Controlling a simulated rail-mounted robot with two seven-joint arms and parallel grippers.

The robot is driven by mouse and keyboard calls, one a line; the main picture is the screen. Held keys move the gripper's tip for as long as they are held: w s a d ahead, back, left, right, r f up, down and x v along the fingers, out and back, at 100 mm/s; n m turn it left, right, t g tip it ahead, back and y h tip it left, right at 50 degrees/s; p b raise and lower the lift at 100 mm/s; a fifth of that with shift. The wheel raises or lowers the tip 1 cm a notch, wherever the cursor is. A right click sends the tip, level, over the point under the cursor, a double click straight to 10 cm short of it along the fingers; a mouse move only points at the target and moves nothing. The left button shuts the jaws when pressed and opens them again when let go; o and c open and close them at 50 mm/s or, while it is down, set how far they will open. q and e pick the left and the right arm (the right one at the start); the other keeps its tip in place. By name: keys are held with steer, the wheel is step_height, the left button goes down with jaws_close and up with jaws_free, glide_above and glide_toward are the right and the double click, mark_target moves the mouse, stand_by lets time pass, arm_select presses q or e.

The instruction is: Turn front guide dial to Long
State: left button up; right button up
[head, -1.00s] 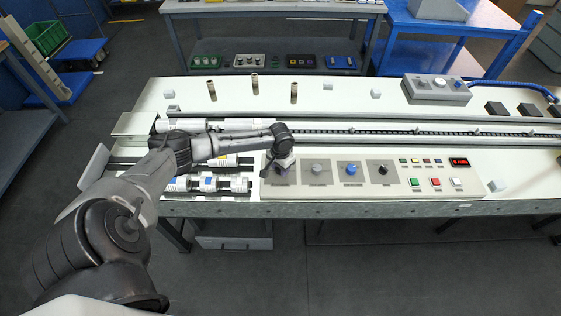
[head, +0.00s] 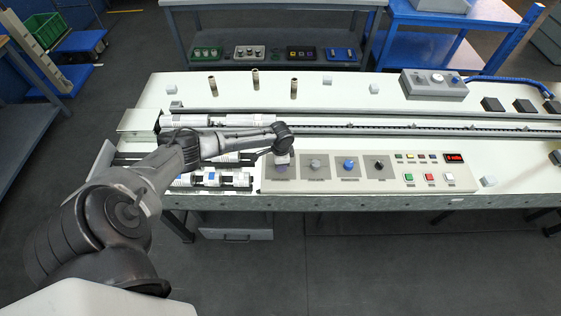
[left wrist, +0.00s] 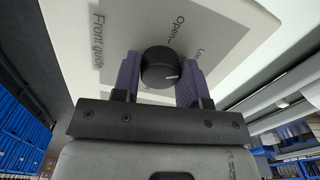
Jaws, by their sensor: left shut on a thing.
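The front guide dial (left wrist: 158,66) is a round black knob in the left wrist view. Its white mark points right, towards the right-hand finger. On the grey plate around it I read "Front guide", "Open" and a label starting "Lo", whose rest is hidden. My left gripper (left wrist: 160,78) is shut on the dial, one purple finger on each side. In the head view my left gripper (head: 283,166) is over the leftmost plate of the control panel (head: 333,186) and hides the dial. My right gripper is not in view.
To the right on the panel are a grey dial (head: 315,163), a blue dial (head: 349,164) and a black dial (head: 379,164). Further right are several buttons and a red display (head: 453,157). White rolls (head: 212,177) lie left of the panel, near my forearm.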

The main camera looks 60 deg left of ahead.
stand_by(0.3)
arm_select(q)
steer(key=o, duration=0.9)
step_height(320, 180, up, 14)
steer(key=shift+f+p, duration=0.1)
steer(key=shift+p, duration=0.55)
stand_by(0.4)
